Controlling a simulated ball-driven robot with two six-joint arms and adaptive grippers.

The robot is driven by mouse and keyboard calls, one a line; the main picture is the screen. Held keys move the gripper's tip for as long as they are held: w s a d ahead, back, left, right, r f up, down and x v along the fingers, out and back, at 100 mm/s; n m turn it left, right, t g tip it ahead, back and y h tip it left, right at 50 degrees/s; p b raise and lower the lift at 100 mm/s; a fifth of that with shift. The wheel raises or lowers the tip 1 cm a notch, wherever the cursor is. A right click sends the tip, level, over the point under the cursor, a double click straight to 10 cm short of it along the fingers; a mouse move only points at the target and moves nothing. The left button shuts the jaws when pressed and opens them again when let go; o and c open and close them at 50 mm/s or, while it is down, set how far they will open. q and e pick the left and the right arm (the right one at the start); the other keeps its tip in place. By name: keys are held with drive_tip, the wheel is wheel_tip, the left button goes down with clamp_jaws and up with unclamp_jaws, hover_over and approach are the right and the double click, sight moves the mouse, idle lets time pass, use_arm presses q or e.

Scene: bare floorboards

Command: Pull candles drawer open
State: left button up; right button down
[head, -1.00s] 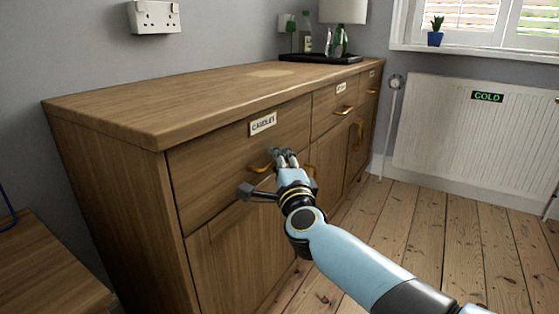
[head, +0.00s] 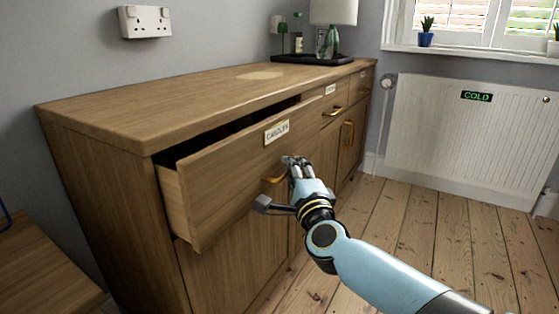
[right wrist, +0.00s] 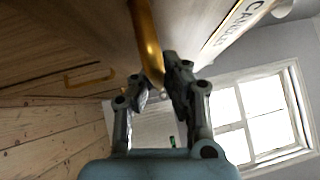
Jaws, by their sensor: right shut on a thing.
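The candles drawer (head: 225,185) is the top left drawer of a wooden sideboard. It stands partly open, with its pale side and a dark gap behind its front showing. Its front bears a white label reading CANDLES (head: 277,132) and a brass handle (head: 272,179). My right gripper (head: 291,165) is at the right part of this handle. In the right wrist view the brass handle (right wrist: 146,40) runs down between the two fingers of my right gripper (right wrist: 155,85), which is shut on it. The drawer's inside is mostly hidden. My left gripper is not in view.
The sideboard top (head: 200,100) is mostly bare, with a black tray (head: 313,59) holding a lamp and bottles at its far end. Another wooden surface (head: 45,265) is at lower left. A radiator (head: 460,140) stands on the right wall. The floorboards (head: 425,235) in front are clear.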

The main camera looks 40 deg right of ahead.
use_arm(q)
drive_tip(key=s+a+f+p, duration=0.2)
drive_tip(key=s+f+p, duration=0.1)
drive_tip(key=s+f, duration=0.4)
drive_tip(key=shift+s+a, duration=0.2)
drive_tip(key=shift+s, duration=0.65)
use_arm(e)
drive_tip(key=s+d, duration=0.3)
drive_tip(key=s, duration=0.5)
drive_tip(key=s+d, duration=0.3)
drive_tip(key=s, duration=0.5)
drive_tip(key=shift+s+d+f, duration=0.3)
drive_tip(key=shift+s+d, duration=0.1)
drive_tip(key=c, duration=1.5)
unclamp_jaws()
drive_tip(key=shift+o, duration=0.5)
drive_tip(key=shift+w+r, duration=0.1)
drive_tip(key=shift+r, duration=0.05)
drive_tip(key=v, duration=1.2)
